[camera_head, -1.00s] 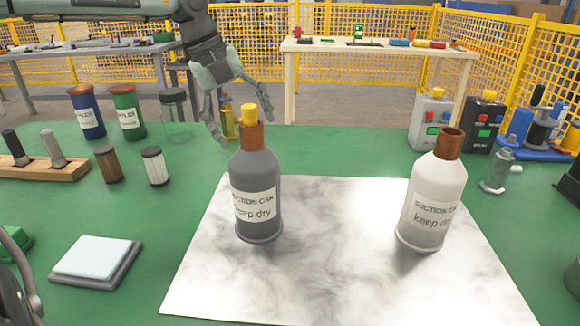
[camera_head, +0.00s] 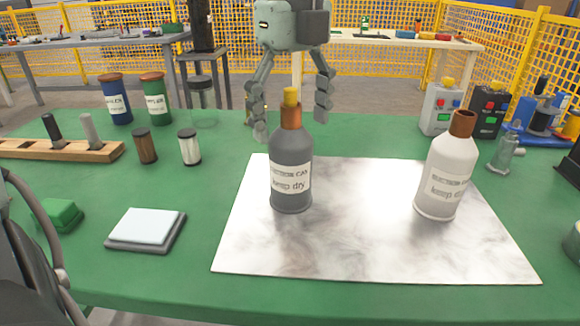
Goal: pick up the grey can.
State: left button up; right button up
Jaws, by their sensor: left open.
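The grey can (camera_head: 291,160) stands upright on the left part of a white marbled sheet (camera_head: 360,245). It has a copper neck, a yellow cap and a label reading "keep dry". My left gripper (camera_head: 291,127) points down above it, open, its fingers spread on either side of the can's neck and cap; in this view I cannot tell whether it is exactly over the can or a little behind. A white can (camera_head: 446,170) with a copper top stands upright on the right part of the sheet.
Left on the green table (camera_head: 240,290) are a blue canister (camera_head: 115,100), a green canister (camera_head: 155,98), a wooden rack (camera_head: 60,151), two small cylinders and a square pad (camera_head: 146,228). Boxes (camera_head: 441,108) stand back right. The sheet between the cans is clear.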

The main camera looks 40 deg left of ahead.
aim_at(290, 144)
pick_arm(q)
jog(key=f, duration=0.4)
jog(key=shift+a+f, duration=0.25)
jog(key=shift+f, duration=0.1)
jog(key=c, duration=1.6)
jog(key=shift+c, duration=0.5)
jog(key=shift+r, duration=0.15)
